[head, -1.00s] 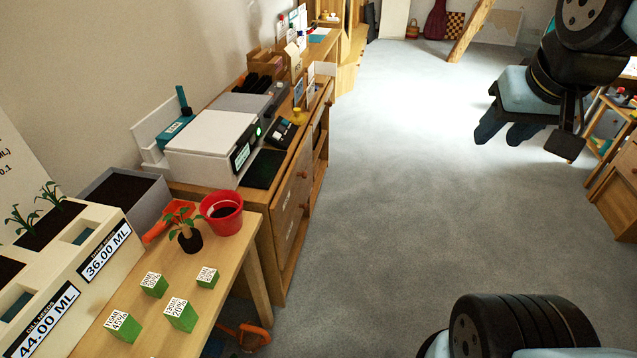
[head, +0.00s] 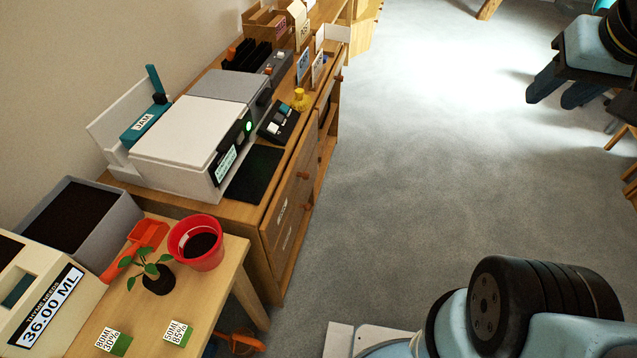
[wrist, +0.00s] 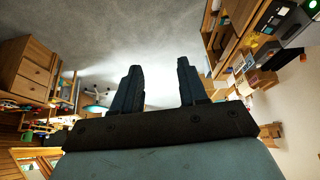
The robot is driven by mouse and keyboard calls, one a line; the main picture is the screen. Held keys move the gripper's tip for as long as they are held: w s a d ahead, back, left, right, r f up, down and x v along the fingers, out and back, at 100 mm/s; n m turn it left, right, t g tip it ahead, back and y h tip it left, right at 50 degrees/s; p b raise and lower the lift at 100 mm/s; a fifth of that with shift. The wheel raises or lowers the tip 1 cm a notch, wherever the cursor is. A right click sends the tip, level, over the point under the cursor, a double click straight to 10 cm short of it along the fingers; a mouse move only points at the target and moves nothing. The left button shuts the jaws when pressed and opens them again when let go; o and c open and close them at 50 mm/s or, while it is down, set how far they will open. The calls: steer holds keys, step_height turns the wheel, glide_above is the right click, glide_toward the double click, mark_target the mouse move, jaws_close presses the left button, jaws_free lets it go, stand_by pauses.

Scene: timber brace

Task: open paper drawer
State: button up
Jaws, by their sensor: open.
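The wooden cabinet (head: 285,215) stands along the left wall in the head view. Its drawer fronts face right, toward the open floor, and carry small brown knobs and pale labels too small to read. The drawers look shut. A white printer (head: 178,140) with a lit green button sits on top. My gripper (head: 558,95) is at the upper right, over the floor, well apart from the cabinet. In the wrist view my gripper (wrist: 160,85) has its two fingers spread with nothing between them.
A low table (head: 215,290) with a red pot (head: 197,243), a seedling and green blocks stands in front of the cabinet. A grey planter box (head: 75,225) is beside it. Grey carpet (head: 420,180) lies free between cabinet and arm.

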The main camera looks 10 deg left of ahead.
steer(key=shift+w+a, duration=0.15)
steer(key=shift+a, duration=0.05)
steer(key=shift+o, duration=1.3)
steer(key=shift+a, duration=0.1)
steer(key=shift+o, duration=0.2)
steer(key=shift+w+a, duration=0.15)
steer(key=shift+w, duration=0.25)
steer(key=w+a+f+m+g+y, duration=0.25)
steer(key=w+a+f, duration=0.35)
steer(key=w+f, duration=0.3)
steer(key=w+a+f+m+g+y, duration=0.2)
steer(key=w+a+f+g+y, duration=0.25)
steer(key=w+f, duration=0.5)
steer(key=w+a+f+m+g+y, duration=0.25)
steer(key=w+a+f, duration=0.35)
steer(key=w+f, duration=0.35)
steer(key=m+t+y, duration=0.5)
steer(key=m+y, duration=0.4)
steer(key=m, duration=0.6)
glide_toward(308, 207)
steer(key=shift+h, duration=0.25)
steer(key=a, duration=0.3)
steer(key=w+a, duration=0.1)
steer(key=a, duration=0.2)
steer(key=a+f, duration=0.1)
steer(key=a, duration=0.3)
steer(key=shift+w+a, duration=0.1)
steer(key=shift+w, duration=0.15)
